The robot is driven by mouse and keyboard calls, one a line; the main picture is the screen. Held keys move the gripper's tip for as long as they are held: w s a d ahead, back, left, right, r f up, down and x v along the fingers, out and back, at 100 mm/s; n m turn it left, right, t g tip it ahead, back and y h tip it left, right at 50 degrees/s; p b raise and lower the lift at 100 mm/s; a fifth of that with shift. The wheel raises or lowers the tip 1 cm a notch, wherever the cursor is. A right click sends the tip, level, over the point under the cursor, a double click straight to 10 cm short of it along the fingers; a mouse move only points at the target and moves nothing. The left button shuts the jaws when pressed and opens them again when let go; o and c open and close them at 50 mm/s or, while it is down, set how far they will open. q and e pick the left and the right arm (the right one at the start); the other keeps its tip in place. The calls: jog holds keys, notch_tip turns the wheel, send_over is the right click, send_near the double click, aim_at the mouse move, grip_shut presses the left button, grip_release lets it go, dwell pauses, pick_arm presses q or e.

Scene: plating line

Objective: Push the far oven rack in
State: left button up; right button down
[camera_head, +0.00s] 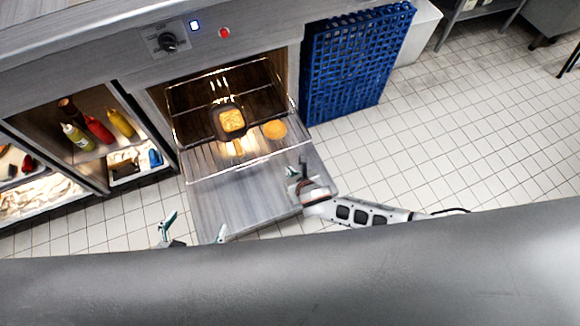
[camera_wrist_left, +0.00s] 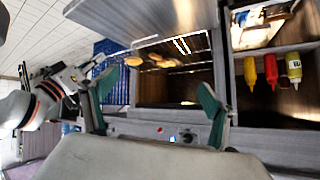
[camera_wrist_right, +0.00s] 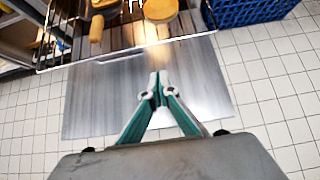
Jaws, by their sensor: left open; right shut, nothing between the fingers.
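The oven rack (camera_head: 212,165) is a wire shelf sticking partly out of the open oven (camera_head: 180,98). A square dark pan (camera_head: 216,122) with yellow food and a round golden item (camera_head: 275,129) rest on it. In the right wrist view the rack's front bar (camera_wrist_right: 120,53) crosses the top. My right gripper (camera_head: 297,170) is shut and empty, just in front of the rack's right front corner and over the lowered door; its tips (camera_wrist_right: 158,86) appear apart from the bar. My left gripper (camera_head: 192,234) is open and empty, low in front of the door; its fingers (camera_wrist_left: 158,98) frame the oven opening.
The lowered oven door (camera_head: 240,205) lies under the rack's front. A blue crate (camera_head: 352,62) stands right of the oven. Shelves with sauce bottles (camera_head: 98,128) are at left. A control knob (camera_head: 168,42) sits above the opening. Tiled floor is free at right.

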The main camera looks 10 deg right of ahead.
pick_arm(q)
jog(key=shift+w+d+f+h+b, duration=0.15)
jog(key=shift+w+d+b, duration=0.2)
jog(key=shift+b, duration=1)
jog(key=shift+w+d+f+h+b, duration=0.2)
jog(key=shift+d+b, duration=0.25)
jog(key=shift+b, duration=0.85)
pick_arm(e)
jog(key=w+r+x, duration=0.1)
jog(key=r+x, duration=0.1)
jog(key=x, duration=0.9)
jog(key=shift+w+a, duration=0.35)
jog(key=shift+w, duration=0.1)
pick_arm(q)
jog(key=shift+r, duration=0.1)
pick_arm(e)
jog(key=shift+w+f, duration=0.1)
